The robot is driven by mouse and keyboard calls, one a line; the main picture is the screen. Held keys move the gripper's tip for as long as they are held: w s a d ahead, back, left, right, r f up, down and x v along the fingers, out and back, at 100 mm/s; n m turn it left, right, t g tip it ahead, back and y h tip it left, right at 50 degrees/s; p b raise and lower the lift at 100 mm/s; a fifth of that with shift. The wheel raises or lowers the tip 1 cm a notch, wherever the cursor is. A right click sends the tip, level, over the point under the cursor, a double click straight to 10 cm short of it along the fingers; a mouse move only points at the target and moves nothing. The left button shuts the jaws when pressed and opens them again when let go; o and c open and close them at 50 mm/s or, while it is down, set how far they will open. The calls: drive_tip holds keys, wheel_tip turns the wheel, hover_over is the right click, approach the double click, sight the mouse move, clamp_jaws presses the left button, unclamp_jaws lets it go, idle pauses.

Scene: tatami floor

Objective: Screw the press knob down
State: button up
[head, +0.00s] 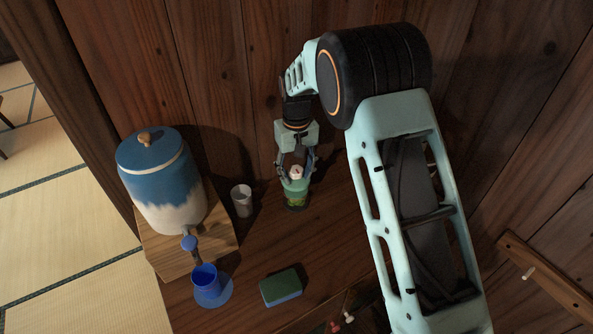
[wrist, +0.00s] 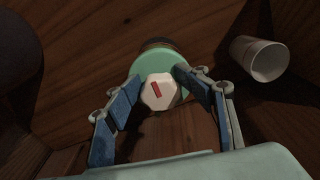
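The press (head: 295,191) is a small green container with a pale green lid (wrist: 124,77) and stands upright on the wooden counter near the back wall. Its white faceted knob (head: 296,172) shows from above in the wrist view (wrist: 158,92), with a red mark on its top. My gripper (head: 295,169) points down over the press. In the wrist view its blue-padded fingers (wrist: 157,80) are spread, one on each side of the knob. They look slightly apart from it, but contact is hard to judge.
A pale cup (head: 242,201) stands left of the press; it shows at right in the wrist view (wrist: 262,60). A blue-and-white dispenser (head: 163,188) stands on a wooden block (head: 165,258) farther left. A blue cup (head: 205,279) and a green-and-blue sponge (head: 281,287) are in front.

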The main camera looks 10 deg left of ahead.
sight(296, 172)
drive_tip(key=shift+s+f, duration=0.3)
drive_tip(key=shift+f, duration=0.1)
drive_tip(key=shift+r+p, duration=0.3)
drive_tip(key=shift+r, duration=0.1)
drive_tip(key=r+p, duration=0.1)
drive_tip(key=r, duration=0.2)
drive_tip(key=r+p, duration=0.2)
drive_tip(key=r, duration=0.1)
drive_tip(key=r+p, duration=0.2)
drive_tip(key=r, duration=0.1)
drive_tip(key=shift+w, duration=0.25)
drive_tip(key=shift+f, duration=0.1)
idle(0.5)
